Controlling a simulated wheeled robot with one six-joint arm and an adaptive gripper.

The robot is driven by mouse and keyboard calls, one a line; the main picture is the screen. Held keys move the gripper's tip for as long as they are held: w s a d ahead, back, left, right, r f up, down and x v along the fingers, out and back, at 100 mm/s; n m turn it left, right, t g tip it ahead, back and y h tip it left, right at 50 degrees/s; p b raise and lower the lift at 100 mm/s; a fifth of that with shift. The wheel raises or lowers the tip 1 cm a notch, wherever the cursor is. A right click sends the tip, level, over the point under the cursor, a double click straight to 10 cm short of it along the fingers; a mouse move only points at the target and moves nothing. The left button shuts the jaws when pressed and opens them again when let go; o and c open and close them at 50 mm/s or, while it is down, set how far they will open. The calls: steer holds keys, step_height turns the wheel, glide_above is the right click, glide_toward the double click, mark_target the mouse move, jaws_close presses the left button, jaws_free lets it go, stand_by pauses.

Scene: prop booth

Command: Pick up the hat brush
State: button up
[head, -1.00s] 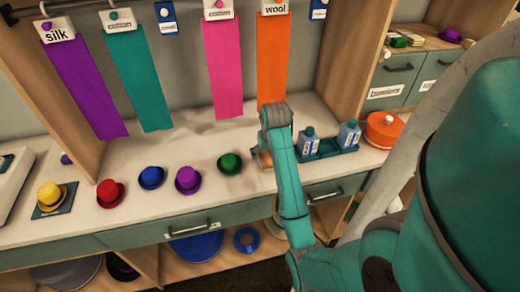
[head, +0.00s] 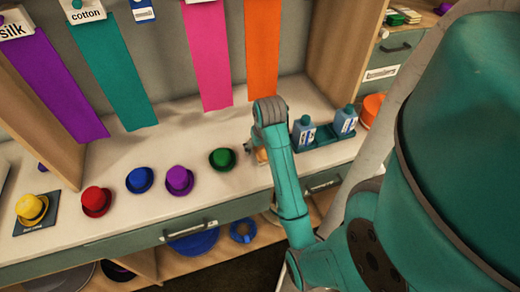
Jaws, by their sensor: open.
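A small tan wooden thing (head: 261,154), which looks like the hat brush, lies on the white counter in the head view, just right of the green hat. My teal arm covers its right part, so its full shape is hidden. My gripper (head: 248,147) is mostly hidden behind my wrist link; only a small dark piece shows beside the tan thing. It is open. I cannot tell whether it touches the tan thing, and nothing is seen held.
Small yellow (head: 31,208), red (head: 96,201), blue (head: 140,180), purple (head: 179,180) and green (head: 222,159) hats stand in a row to the left. Two blue bottles (head: 304,132) in a teal tray (head: 322,142) stand close right. Cloth strips hang behind. The counter (head: 190,132) behind the hats is clear.

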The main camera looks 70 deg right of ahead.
steer(key=shift+f, duration=0.2)
stand_by(0.4)
steer(key=c, duration=1.3)
steer(key=shift+r, duration=0.2)
